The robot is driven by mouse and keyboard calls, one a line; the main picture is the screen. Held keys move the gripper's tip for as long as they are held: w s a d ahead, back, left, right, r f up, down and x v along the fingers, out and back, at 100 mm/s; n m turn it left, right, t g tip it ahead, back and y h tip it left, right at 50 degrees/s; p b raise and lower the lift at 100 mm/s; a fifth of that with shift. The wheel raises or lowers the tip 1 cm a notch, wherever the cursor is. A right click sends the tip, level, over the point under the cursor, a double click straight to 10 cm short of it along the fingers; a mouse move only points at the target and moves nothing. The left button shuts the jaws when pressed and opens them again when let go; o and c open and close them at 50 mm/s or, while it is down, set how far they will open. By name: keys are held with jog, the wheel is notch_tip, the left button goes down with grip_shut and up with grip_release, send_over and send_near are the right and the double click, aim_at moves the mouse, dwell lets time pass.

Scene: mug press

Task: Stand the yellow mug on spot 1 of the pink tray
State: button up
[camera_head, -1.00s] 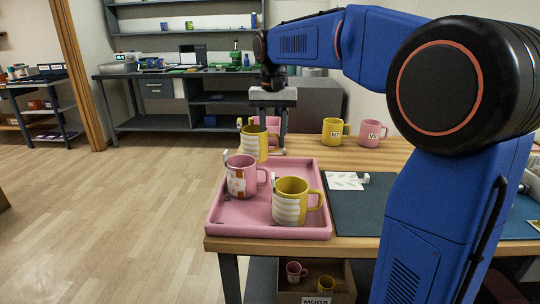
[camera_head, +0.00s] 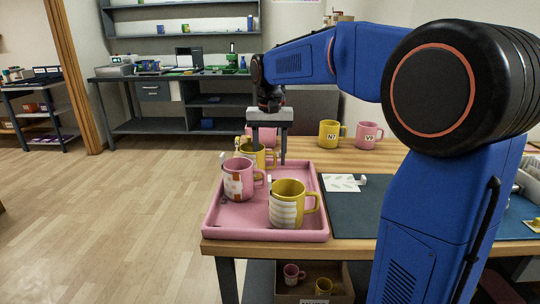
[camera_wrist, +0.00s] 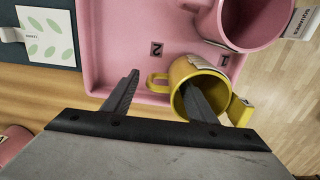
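The yellow mug (camera_head: 258,157) is at the far end of the pink tray (camera_head: 316,190), partly hidden behind a pink mug. In the wrist view the yellow mug (camera_wrist: 186,72) is beside the printed 1 (camera_wrist: 224,60), its handle toward the printed 2. My gripper (camera_head: 269,158) is low over it. In the wrist view my gripper (camera_wrist: 158,80) has its fingers well apart, one inside the mug's mouth and one outside past the handle. It looks open. I cannot see the mug's base.
A pink mug (camera_head: 238,182) and another yellow mug (camera_head: 286,208) stand nearer on the tray. A yellow N7 mug (camera_head: 329,134) and a pink mug (camera_head: 366,135) stand on the table behind. A white card (camera_head: 342,183) lies on the dark mat (camera_head: 350,212).

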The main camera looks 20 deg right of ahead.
notch_tip(320, 180, up, 12)
jog(key=shift+r, duration=0.15)
dwell(0.7)
dwell(0.4)
